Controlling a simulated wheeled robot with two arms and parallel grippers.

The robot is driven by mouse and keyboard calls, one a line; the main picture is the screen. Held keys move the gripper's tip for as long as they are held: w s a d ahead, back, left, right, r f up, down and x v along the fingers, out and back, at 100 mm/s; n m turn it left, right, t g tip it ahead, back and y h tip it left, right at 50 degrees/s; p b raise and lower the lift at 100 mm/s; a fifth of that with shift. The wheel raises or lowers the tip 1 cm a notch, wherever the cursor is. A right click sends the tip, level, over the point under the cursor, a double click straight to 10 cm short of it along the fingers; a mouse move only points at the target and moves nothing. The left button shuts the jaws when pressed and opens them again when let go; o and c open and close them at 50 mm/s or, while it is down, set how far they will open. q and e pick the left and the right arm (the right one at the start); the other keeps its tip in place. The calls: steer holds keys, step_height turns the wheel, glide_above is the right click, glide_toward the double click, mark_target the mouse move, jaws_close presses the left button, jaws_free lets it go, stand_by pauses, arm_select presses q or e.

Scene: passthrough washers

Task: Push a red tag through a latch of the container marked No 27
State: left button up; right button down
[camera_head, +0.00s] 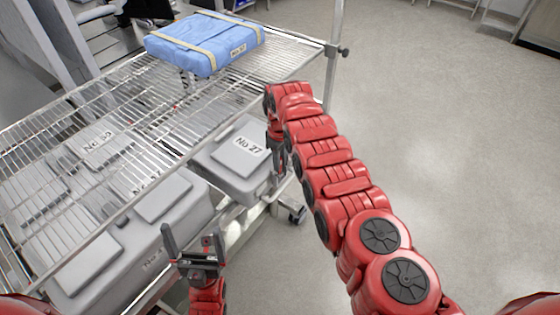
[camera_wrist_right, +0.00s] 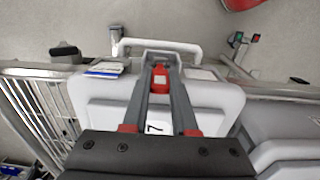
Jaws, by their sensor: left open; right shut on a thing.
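The grey container marked No 27 (camera_head: 222,163) sits on the lower rack shelf, its label facing up. It also fills the middle of the right wrist view (camera_wrist_right: 105,113). My right gripper (camera_head: 279,170) is at the container's outer end, beside its handle side. In the right wrist view its fingers (camera_wrist_right: 161,68) are shut on a small red tag (camera_wrist_right: 160,81), close to the white handle bar (camera_wrist_right: 157,46). Whether the tag touches or enters a latch cannot be told. My left gripper (camera_head: 194,245) is open and empty, beside the nearer grey container.
A blue wrapped pack (camera_head: 207,42) lies on the upper wire shelf (camera_head: 120,95). More grey containers (camera_head: 165,197) stand on the lower shelf. A blue-and-white card (camera_wrist_right: 105,68) is at one container corner. The floor (camera_head: 440,130) to the right is clear.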

steer(key=shift+s+f, duration=0.4)
steer(key=shift+f, duration=0.2)
steer(key=c, duration=0.8)
jaws_free()
steer(key=shift+o, duration=0.5)
steer(key=shift+r+p, duration=0.6)
steer(key=shift+w+a+r+p, duration=0.15)
steer(key=shift+w+r+p, duration=0.1)
steer(key=shift+r+p, duration=0.4)
step_height(320, 180, up, 2)
steer(key=shift+w+p, duration=0.1)
steer(key=shift+p, duration=0.6)
steer(key=shift+r+p, duration=1.1)
steer(key=shift+r, duration=0.4)
steer(key=shift+w+f, duration=0.1)
